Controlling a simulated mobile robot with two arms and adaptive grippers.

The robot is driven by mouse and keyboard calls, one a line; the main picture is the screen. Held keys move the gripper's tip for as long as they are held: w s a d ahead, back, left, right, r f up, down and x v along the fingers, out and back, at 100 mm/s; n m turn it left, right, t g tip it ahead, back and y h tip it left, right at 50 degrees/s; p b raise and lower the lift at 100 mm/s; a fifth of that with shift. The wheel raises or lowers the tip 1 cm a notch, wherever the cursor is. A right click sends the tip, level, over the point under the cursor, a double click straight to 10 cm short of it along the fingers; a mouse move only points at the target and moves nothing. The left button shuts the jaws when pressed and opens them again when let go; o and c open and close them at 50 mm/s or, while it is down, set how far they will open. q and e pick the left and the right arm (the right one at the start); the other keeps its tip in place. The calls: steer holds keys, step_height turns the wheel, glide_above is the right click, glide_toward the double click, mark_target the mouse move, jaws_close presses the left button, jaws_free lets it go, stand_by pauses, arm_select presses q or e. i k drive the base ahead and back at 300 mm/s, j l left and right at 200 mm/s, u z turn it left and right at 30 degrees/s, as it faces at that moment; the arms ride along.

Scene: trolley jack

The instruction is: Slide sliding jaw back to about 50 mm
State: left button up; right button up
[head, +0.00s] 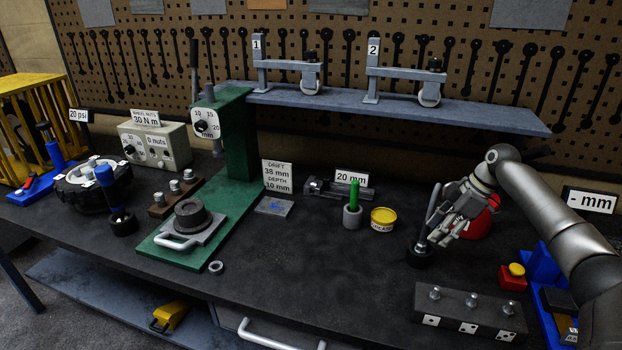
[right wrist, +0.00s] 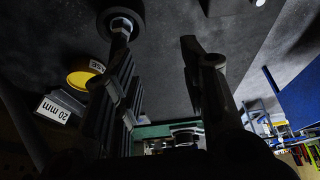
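A small dark grey vise (head: 322,188) sits at the back middle of the bench, with a "20 mm" sign (head: 351,179) just behind it. The sliding jaw is too small and dark to tell apart from the vise body. My right gripper (head: 428,238) is well to the right of the vise, over a dark round holder (head: 419,258). In the right wrist view its fingers are wide apart, with bare bench between them. A dark rod with a hex end (right wrist: 121,25) stands in a ring beside the left finger there; contact cannot be told. My left gripper is not in view.
A green cylinder in a grey cup (head: 352,216) and a yellow tin (head: 383,219) stand between vise and gripper. A dark block with bolts (head: 470,312), a red button box (head: 513,277) and a green press (head: 240,140) stand around.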

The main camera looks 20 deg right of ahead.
mark_target(325, 184)
steer(key=k+l+u, duration=0.2)
steer(key=u, duration=0.15)
steer(key=i+z, duration=0.2)
steer(key=i, duration=0.6)
steer(key=i+j+z, duration=0.1)
steer(key=i+z, duration=0.15)
steer(key=i, duration=0.6)
